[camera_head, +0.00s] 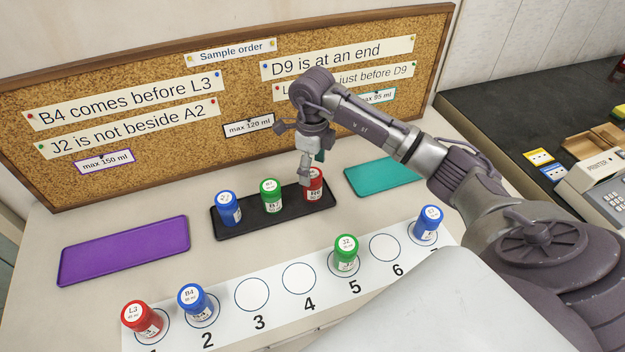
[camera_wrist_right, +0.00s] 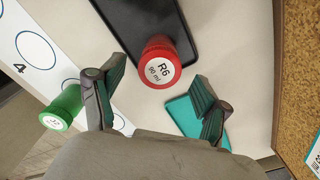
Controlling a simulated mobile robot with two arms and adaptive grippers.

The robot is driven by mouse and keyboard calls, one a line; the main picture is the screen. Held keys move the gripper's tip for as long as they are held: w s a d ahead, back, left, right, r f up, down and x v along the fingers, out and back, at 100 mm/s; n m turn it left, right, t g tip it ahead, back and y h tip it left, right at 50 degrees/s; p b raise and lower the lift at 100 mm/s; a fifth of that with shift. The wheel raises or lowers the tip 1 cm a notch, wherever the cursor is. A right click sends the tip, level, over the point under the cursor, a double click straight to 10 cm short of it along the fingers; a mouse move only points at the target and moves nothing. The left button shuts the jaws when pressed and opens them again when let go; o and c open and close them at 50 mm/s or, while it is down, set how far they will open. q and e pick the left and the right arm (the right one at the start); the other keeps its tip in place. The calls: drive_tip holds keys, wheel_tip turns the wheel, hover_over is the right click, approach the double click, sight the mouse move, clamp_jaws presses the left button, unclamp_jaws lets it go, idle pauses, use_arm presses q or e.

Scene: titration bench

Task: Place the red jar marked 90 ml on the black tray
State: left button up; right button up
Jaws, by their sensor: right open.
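The red jar (camera_head: 317,188) stands on the right end of the black tray (camera_head: 250,223). In the right wrist view, the red jar (camera_wrist_right: 166,62) shows its cap label "R6 90 ml", at the end of the dark tray (camera_wrist_right: 138,18). My right gripper (camera_head: 307,177) is at the jar and hides part of it in the head view. In the wrist view its two fingers (camera_wrist_right: 155,82) are spread wide, with gaps on both sides of the jar. A blue jar (camera_head: 228,209) and a green jar (camera_head: 270,194) stand on the same tray. My left gripper is not in view.
A numbered white strip (camera_head: 270,325) in front holds red, blue, green and blue jars, with empty circles 3, 4 and 6. A purple tray (camera_head: 122,250) lies left, a teal tray (camera_head: 382,176) right. A cork board (camera_head: 165,100) stands behind.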

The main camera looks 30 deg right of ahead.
wheel_tip(320, 180, up, 7)
drive_tip(key=shift+f+b, duration=0.1)
drive_tip(key=shift+b, duration=0.35)
idle(0.3)
